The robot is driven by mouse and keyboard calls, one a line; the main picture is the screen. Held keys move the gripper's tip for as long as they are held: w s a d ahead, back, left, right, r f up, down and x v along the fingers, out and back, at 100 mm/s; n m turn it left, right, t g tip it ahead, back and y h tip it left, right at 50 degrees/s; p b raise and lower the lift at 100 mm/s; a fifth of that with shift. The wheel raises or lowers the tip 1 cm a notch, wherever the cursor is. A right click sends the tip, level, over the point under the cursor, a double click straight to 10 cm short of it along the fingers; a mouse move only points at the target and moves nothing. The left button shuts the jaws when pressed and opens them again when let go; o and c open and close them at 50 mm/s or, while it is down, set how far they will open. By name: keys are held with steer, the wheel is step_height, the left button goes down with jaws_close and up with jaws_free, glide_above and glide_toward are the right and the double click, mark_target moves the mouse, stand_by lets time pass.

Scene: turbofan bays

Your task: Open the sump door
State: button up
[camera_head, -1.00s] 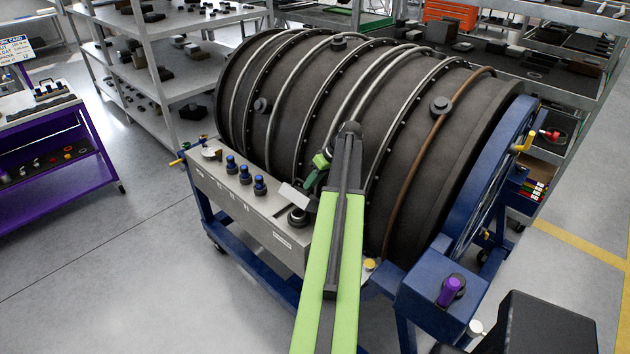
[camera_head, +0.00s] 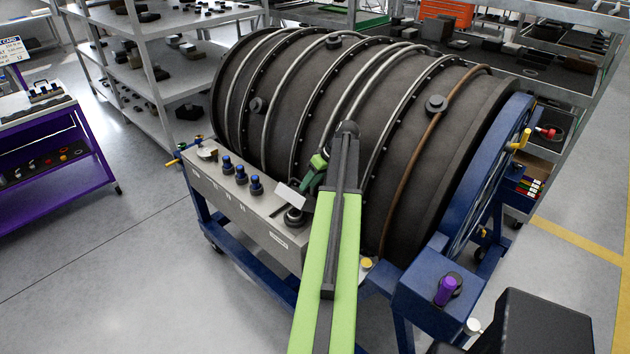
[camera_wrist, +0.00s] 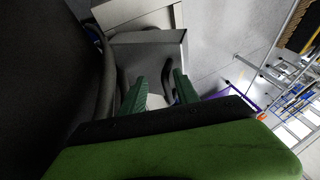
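A grey box (camera_head: 240,205) with blue-capped fittings runs along the near side of the dark engine casing (camera_head: 330,120). A small pale plate (camera_head: 291,194) stands tilted at the box's right part, beside my gripper (camera_head: 311,176); it may be the sump door, but I cannot tell for sure. In the wrist view, a grey panel (camera_wrist: 148,50) lies just beyond my gripper (camera_wrist: 160,92). Its two green fingers are apart, with a pale surface showing between them. Dark curved pieces show beside the fingers. My arm hides part of the box's right end.
The engine casing sits on a blue wheeled stand (camera_head: 250,268). A purple cart (camera_head: 60,190) stands at left, and grey shelves (camera_head: 150,70) stand behind. A blue block with a purple knob (camera_head: 445,290) is at the right front. Floor at the left front is clear.

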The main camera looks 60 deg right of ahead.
stand_by(0.3)
steer(key=shift+d+r, duration=0.1)
steer(key=shift+r, duration=0.1)
steer(key=p+v, duration=1.5)
steer(key=v, duration=0.2)
steer(key=shift+s, duration=0.15)
